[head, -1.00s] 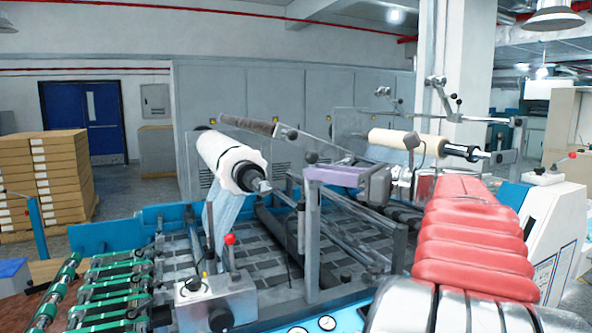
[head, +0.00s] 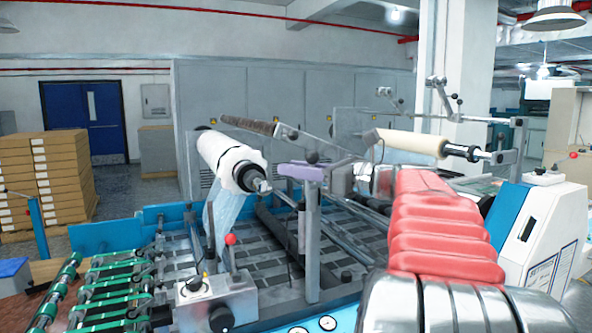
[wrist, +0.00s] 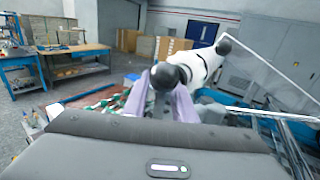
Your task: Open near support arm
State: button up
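The near support arm (head: 313,240) is a grey upright by the near side of the machine, topped by a black ball knob (head: 312,157). My gripper (head: 298,172), with lavender fingers, is at the top of this arm in the head view. In the wrist view my fingers (wrist: 160,103) stand apart on either side of a black knob (wrist: 165,75) and its dark stem. I cannot tell whether they touch it. A second black knob (wrist: 224,45) is farther right. The near white film roll (head: 228,160) is left of the arm in the head view.
A clear panel with a dark-handled bar (head: 250,124) is behind the gripper. A control block with a red-knobbed lever (head: 230,240) stands at the front. A far roll (head: 412,143) is at right. My red-sleeved arm covers part of the right side.

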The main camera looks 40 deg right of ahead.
grip_shut()
jog(key=shift+a, duration=0.1)
dwell(0.5)
